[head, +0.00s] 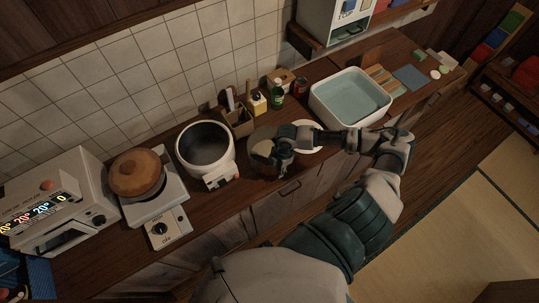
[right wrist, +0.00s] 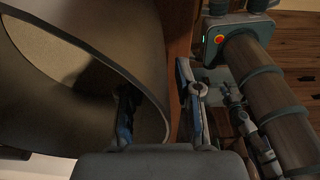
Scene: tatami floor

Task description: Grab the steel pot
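The steel pot (head: 262,142) stands on the wooden counter just right of the white rice cooker, partly hidden by my right gripper. My right gripper (head: 279,154) is at the pot's right side, reaching in from the right. In the right wrist view the pot (right wrist: 95,50) fills the left side, its curved rim and inner wall visible. My right gripper (right wrist: 156,78) is open there, with one finger inside the pot and the other outside the wall. A gap shows between the outer finger and the wall. My left gripper is not in view.
The open white rice cooker (head: 205,152) stands close on the pot's left. A white plate (head: 306,132) lies partly under my right arm. A green bottle (head: 277,94) and a utensil box (head: 238,121) stand behind. A water basin (head: 350,98) is farther right.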

